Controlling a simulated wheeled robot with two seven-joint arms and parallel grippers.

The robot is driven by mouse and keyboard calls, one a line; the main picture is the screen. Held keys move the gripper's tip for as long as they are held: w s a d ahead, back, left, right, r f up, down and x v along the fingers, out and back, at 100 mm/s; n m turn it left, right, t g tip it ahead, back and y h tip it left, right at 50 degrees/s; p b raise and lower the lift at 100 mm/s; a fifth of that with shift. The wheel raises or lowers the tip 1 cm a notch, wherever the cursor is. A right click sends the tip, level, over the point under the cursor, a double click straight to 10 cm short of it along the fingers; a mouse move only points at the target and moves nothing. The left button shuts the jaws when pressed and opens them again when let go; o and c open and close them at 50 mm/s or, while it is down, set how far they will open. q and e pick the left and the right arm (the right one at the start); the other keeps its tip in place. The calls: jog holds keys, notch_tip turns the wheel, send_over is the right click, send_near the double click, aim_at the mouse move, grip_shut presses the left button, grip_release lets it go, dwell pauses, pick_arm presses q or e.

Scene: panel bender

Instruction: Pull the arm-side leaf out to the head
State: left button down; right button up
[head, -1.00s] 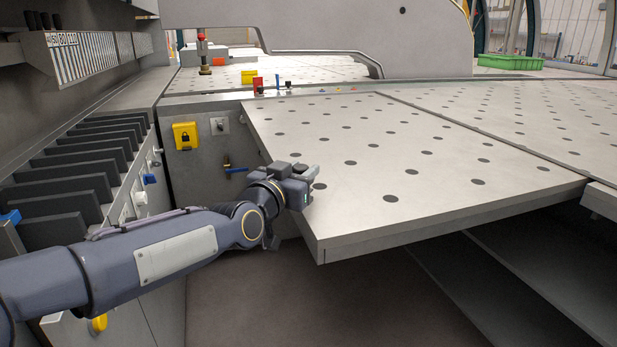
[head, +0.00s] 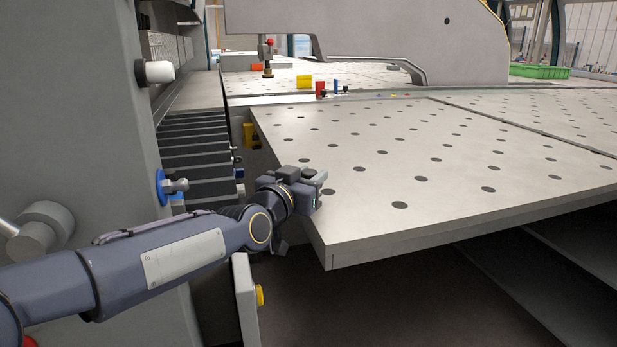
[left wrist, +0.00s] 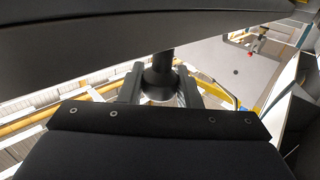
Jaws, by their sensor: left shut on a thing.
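The near leaf (head: 400,165) is a large pale grey panel with dark round dots. It fills the middle of the head view, flat, with its front left corner towards me. My left gripper (head: 318,184) comes in from the left and is shut at the leaf's left edge, near that corner. What exactly its fingers hold is hidden in the head view. In the left wrist view, the fingers (left wrist: 160,85) stand on either side of a dark round part (left wrist: 161,80). My right gripper is not in view.
A tall grey housing (head: 90,120) with a white knob (head: 155,72) stands close on the left, beside my arm. Dark slats (head: 195,150) lie behind it. A further dotted table section (head: 560,115) lies at the right. Dark open space (head: 420,300) shows under the leaf.

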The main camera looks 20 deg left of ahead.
pick_arm(q)
jog(key=shift+s+a, duration=0.25)
jog(key=shift+a, duration=0.05)
jog(key=c, duration=1.1)
grip_release()
jog(key=s+a, duration=0.1)
jog(key=s, duration=0.6)
jog(key=shift+s+a, duration=0.2)
jog(key=shift+s, duration=0.1)
jog(key=shift+o, duration=0.2)
